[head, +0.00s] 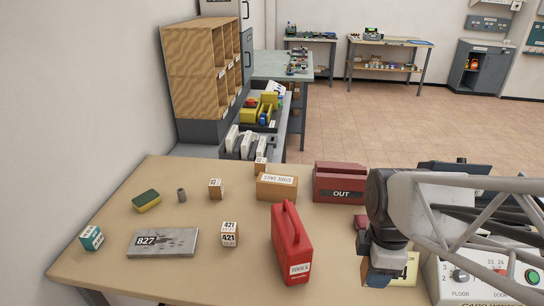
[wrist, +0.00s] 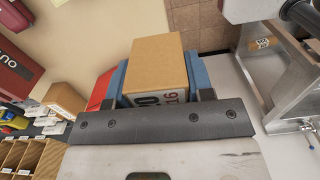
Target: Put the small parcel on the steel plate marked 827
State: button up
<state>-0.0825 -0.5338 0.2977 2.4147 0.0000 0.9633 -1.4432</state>
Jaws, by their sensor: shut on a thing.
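The steel plate (head: 178,243) marked 827 lies flat at the front left of the table, with nothing on it. My gripper (head: 380,276) is at the right of the table, well apart from the plate. In the wrist view, my gripper's blue fingers (wrist: 158,82) are shut on a small brown parcel (wrist: 156,62). The parcel has a white label with dark and red print, partly hidden by the gripper body.
A red toolbox-like can (head: 291,245) stands between my gripper and the plate. A small box (head: 230,234) marked 421 stands right of the plate, a teal box (head: 92,238) left. A sponge (head: 147,201), a grey cylinder (head: 182,195) and another small box (head: 216,189) lie behind.

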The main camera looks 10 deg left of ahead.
notch_tip(320, 180, up, 4)
jog(key=shift+a+r, duration=0.1)
jog(key=w+a+r+n, duration=0.1)
jog(key=w+a+n, duration=0.1)
jog(key=w+a, duration=0.55)
jog(key=w+a+r+n, duration=0.15)
jog(key=w+a, duration=0.25)
jog(key=a, duration=0.7)
jog(key=w+a+n, duration=0.2)
jog(key=w+a, duration=0.3)
jog(key=a, duration=0.4)
jog(key=a+f+n, duration=0.3)
jog(key=a+n, duration=0.1)
jog(key=a, duration=2.3)
notch_tip(320, 180, down, 11)
jog(key=shift+s+a, duration=0.3)
jog(key=shift+f, duration=1.95)
